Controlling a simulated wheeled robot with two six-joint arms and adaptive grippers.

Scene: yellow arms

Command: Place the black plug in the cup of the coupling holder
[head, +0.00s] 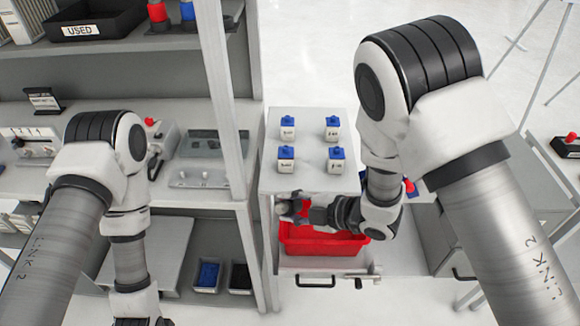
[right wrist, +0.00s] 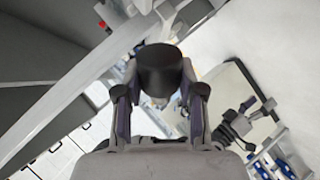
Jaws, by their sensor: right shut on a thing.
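In the right wrist view, my right gripper (right wrist: 160,92) is shut on the black plug (right wrist: 160,68), a dark, round, short cylinder held between both fingers. In the head view, the same gripper (head: 318,212) is above the red bin at the front edge of the white cabinet top. A small red and grey piece (head: 301,207) shows at its fingertips; I cannot tell what it is, and the plug is not clear there. I cannot make out the coupling holder or its cup for certain. Only a dark part at the end of my left arm (head: 143,321) shows, cut off by the bottom edge.
Several blue-topped white blocks (head: 287,153) stand on the cabinet top (head: 310,181). A red bin (head: 294,242) sits below its front edge. A grey shelf post (head: 222,95) rises left of the cabinet. Shelves with devices and small bins (head: 207,277) fill the left side.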

